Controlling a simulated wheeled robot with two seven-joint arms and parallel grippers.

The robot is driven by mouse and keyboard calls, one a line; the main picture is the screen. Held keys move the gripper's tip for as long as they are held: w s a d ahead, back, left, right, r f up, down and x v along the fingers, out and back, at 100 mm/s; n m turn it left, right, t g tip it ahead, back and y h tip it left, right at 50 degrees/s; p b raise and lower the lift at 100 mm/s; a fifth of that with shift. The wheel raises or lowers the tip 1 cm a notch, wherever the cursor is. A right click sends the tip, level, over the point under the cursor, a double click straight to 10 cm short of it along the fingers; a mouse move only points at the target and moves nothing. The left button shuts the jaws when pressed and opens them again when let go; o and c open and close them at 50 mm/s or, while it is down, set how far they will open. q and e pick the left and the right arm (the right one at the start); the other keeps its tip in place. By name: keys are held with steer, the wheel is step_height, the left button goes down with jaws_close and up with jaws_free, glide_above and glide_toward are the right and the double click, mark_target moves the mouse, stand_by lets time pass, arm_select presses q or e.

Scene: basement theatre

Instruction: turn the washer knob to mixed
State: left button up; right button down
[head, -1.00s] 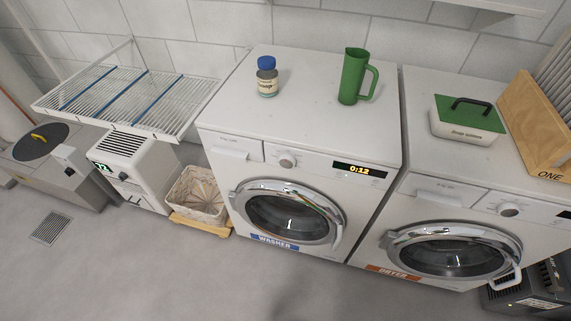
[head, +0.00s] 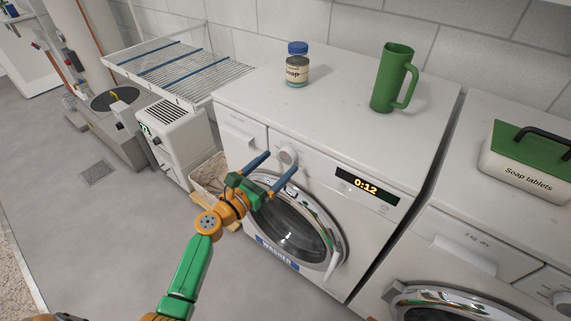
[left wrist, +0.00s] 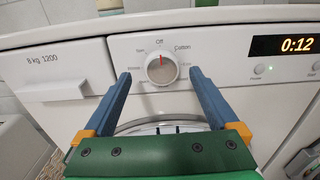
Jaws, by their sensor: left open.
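The washer (head: 325,130) is white, with a display reading 0:12, a round glass door and a blue label reading WASHER. Its round knob (head: 288,155) sits on the front panel, left of the display. In the left wrist view the knob (left wrist: 161,68) has a red mark pointing up, toward "Off"; "Cotton" is printed to the right and other labels around it are too small to read surely. My left gripper (head: 278,166) is open and empty, its blue fingers either side of the knob in the picture, apart from it and short of the panel. My right gripper is not in view.
A soap jar (head: 297,65) and a green jug (head: 393,78) stand on the washer. The dryer (head: 440,240) is at the right, with a green-lidded soap tablets box (head: 525,165) on top. A wire rack (head: 180,70) and a basket (head: 208,172) are at the left.

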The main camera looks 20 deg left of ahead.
arm_select(q)
steer(key=shift+w+d, duration=0.25)
steer(key=shift+w, duration=0.45)
steer(key=shift+w+d, duration=0.3)
steer(key=shift+w, duration=0.05)
steer(key=shift+c, duration=0.5)
steer(key=c, duration=1.3)
